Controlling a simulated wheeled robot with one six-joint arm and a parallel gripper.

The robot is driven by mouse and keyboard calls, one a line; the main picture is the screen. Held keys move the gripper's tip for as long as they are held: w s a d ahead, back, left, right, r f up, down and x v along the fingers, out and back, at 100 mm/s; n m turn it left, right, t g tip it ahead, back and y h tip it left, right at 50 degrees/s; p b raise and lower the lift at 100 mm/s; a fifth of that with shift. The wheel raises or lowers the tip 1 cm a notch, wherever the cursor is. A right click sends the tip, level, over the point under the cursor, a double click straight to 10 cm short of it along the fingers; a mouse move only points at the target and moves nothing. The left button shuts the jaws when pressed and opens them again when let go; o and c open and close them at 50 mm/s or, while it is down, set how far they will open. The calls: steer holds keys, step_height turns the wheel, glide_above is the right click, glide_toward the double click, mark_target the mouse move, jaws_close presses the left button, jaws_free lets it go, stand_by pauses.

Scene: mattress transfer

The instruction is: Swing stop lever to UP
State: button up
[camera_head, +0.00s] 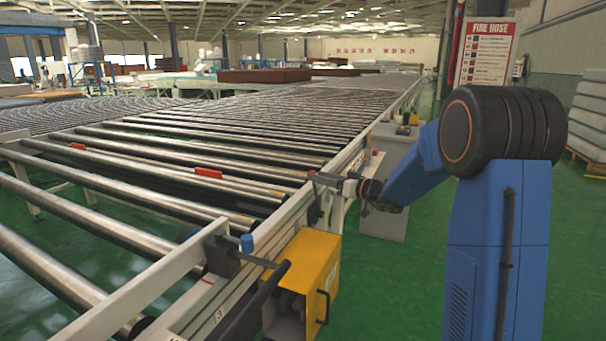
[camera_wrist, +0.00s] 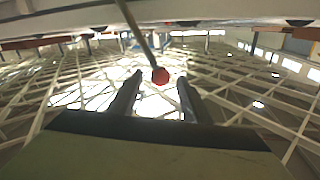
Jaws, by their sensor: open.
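The stop lever shows in the wrist view as a thin rod (camera_wrist: 137,35) with a round red knob (camera_wrist: 160,76). The rod runs from a pale beam at the top of the picture to the knob. My gripper (camera_wrist: 160,78) is open, with one dark finger on each side of the knob in the picture. Both fingers look apart from it; I cannot tell whether it is between them in depth. In the head view my gripper (camera_head: 318,180) is at the conveyor's right rail. I cannot make out the lever clearly there.
The roller conveyor (camera_head: 130,200) fills the left and middle, with red blocks (camera_head: 208,172) between rollers. A yellow box (camera_head: 312,265) with a black handle is mounted on the near rail. Green floor (camera_head: 400,290) is clear at right.

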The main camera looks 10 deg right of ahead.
steer(key=x, duration=0.7)
steer(key=shift+w+a, duration=0.2)
steer(key=shift+w, duration=0.1)
steer(key=shift+c, duration=0.5)
jaws_close()
